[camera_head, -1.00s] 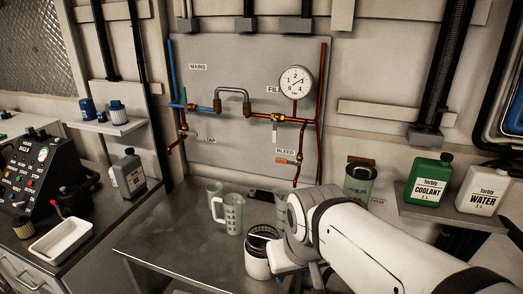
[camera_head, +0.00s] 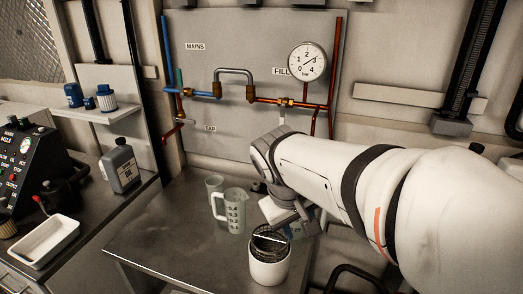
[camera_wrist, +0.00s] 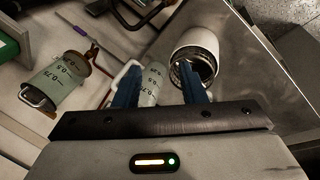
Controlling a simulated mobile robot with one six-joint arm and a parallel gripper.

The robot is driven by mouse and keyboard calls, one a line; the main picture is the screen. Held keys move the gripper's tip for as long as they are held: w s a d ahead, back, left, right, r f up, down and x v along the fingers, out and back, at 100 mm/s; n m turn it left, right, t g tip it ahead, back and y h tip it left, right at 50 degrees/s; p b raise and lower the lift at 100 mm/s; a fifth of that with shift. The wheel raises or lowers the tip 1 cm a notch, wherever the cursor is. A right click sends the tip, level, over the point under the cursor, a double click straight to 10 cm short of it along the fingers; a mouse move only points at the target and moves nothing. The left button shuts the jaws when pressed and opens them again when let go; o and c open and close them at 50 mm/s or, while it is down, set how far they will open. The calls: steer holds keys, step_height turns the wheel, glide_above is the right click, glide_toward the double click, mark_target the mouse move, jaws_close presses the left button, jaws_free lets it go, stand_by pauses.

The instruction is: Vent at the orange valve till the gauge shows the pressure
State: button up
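The pressure gauge (camera_head: 307,61) is a round white dial at the upper right of the grey pipe board, marked 0 to 4 bar. Its needle is too small to read surely. The orange bleed valve is hidden behind my arm in the head view, and I cannot make it out in the wrist view. My gripper (camera_wrist: 159,88) is open, its two blue fingers apart, with nothing held. In the head view its fingers are hidden; my wrist is over the bench in front of the board.
A white canister (camera_head: 268,270) with a dark mesh top stands on the steel bench below my wrist. A clear measuring jug (camera_head: 234,212) stands just left of it; more vessels are near. A brass fill valve (camera_head: 285,102) sits on the copper pipe. The bench's left front is clear.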

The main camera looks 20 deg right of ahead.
steer(key=w+d+f+n+h+b, duration=0.1)
steer(key=w+d+h+b, duration=0.1)
steer(key=w+h+b, duration=0.35)
steer(key=w+d+f+h+b, duration=0.2)
steer(key=w+b, duration=0.1)
steer(key=w, duration=0.5)
steer(key=w+a+r+t+h+b, duration=0.3)
steer(key=w+h+b, duration=0.35)
steer(key=w, duration=0.55)
steer(key=shift+g, duration=0.7)
steer(key=d, duration=0.2)
steer(key=w+d, duration=0.1)
steer(key=d, duration=0.4)
steer(key=shift+w+r, duration=0.15)
steer(key=shift+w, duration=0.15)
steer(key=shift+c, duration=0.5)
jaws_close()
